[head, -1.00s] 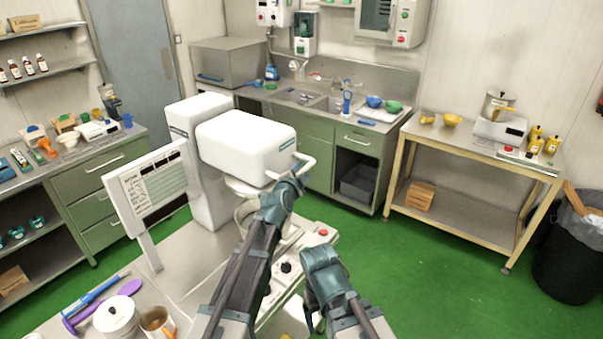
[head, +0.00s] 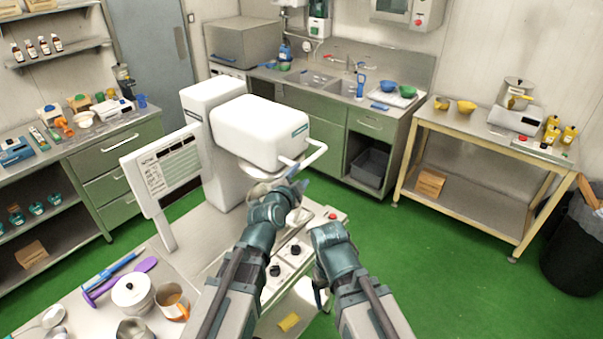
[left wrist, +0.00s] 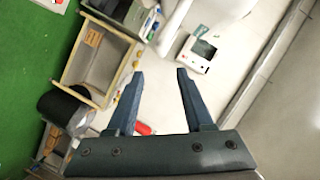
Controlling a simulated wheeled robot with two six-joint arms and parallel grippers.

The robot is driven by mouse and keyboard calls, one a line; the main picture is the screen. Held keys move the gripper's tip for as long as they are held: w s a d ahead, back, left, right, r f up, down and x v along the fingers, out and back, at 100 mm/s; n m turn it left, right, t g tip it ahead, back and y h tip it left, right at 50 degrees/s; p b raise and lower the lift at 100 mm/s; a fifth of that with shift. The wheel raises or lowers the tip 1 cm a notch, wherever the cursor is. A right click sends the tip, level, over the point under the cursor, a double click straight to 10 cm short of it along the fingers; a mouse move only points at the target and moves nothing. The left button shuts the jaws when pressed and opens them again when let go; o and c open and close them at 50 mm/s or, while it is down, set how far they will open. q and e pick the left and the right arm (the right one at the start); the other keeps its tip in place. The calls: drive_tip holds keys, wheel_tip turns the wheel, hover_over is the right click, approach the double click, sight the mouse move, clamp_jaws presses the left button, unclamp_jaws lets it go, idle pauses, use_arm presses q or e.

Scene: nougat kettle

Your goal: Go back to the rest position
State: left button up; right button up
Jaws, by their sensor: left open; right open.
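The white kettle mixer (head: 262,133) stands on the steel table, with a white bar handle (head: 316,153) at its front. My left gripper (head: 294,178) is open and empty, just below the handle in the head view. It also shows in the left wrist view (left wrist: 157,82), with its two fingers spread and nothing between them. My right gripper (head: 320,297) is lower, beside the table's right edge; its fingers are small and partly hidden by its own wrist. The bowl area under the mixer head is mostly hidden by my left arm.
A panel with text (head: 162,170) stands left of the mixer. Black knobs (head: 295,249) and a red button (head: 333,216) are at the right. Green floor (head: 440,255) is free.

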idle(0.3)
use_arm(q)
drive_tip(key=s+a+f+n+g+y+b, duration=0.1)
drive_tip(key=s+a+f+n+g+y, duration=0.1)
drive_tip(key=s+a+f+n+g, duration=0.65)
drive_tip(key=s+a+f+n+g+y, duration=0.3)
drive_tip(key=s+a+f+n+g, duration=0.25)
drive_tip(key=s+f, duration=0.55)
drive_tip(key=s+d+f+m+b, duration=0.1)
drive_tip(key=s+d+f+b, duration=0.2)
drive_tip(key=d+f+b, duration=0.2)
drive_tip(key=s+d+f+m+g+b, duration=0.1)
drive_tip(key=s+d+f+m+b, duration=0.1)
drive_tip(key=d+f+b, duration=0.4)
wheel_tip(320, 180, down, 4)
drive_tip(key=s+b, duration=0.1)
drive_tip(key=b, duration=0.4)
drive_tip(key=shift+s+d+r+y, duration=0.25)
drive_tip(key=shift+s+d+y, duration=0.05)
drive_tip(key=shift+s+y, duration=0.1)
